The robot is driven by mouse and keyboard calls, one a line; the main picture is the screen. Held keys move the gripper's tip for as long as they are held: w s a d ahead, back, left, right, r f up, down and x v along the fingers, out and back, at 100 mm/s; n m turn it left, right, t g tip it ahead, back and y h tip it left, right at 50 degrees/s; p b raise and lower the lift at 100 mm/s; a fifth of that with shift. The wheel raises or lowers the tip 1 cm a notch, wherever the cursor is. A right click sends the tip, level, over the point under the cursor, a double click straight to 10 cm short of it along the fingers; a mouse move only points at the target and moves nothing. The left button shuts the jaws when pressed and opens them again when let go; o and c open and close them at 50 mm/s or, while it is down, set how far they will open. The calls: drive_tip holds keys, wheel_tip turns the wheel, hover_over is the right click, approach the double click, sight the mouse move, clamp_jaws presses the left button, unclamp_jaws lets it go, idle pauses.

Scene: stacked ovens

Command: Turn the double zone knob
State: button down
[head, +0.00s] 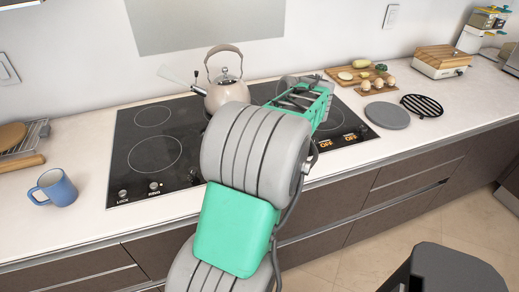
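The black cooktop (128,150) is set into the white counter and has round cooking zones marked on it. Two small controls sit at its front left, one labelled LOCK (123,193) and one with a label like RING (154,186). Two lit orange OFF markings (338,141) show at its front right. I cannot tell which control is the double zone knob; part of the front edge is hidden behind my arm. My gripper (292,100), with green parts, is over the right half of the cooktop. Its fingertips are too small and overlapped to tell open from shut.
A kettle (228,92) stands at the back of the cooktop, close to my arm. A blue mug (55,188) is on the left counter. A grey round plate (387,115), a black trivet (423,105) and food boards (376,91) lie to the right.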

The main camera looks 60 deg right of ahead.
idle(0.4)
drive_tip(key=c, duration=1.2)
unclamp_jaws()
drive_tip(key=shift+o, duration=0.2)
drive_tip(key=p+v, duration=0.1)
drive_tip(key=v, duration=0.7)
drive_tip(key=shift+w, duration=0.2)
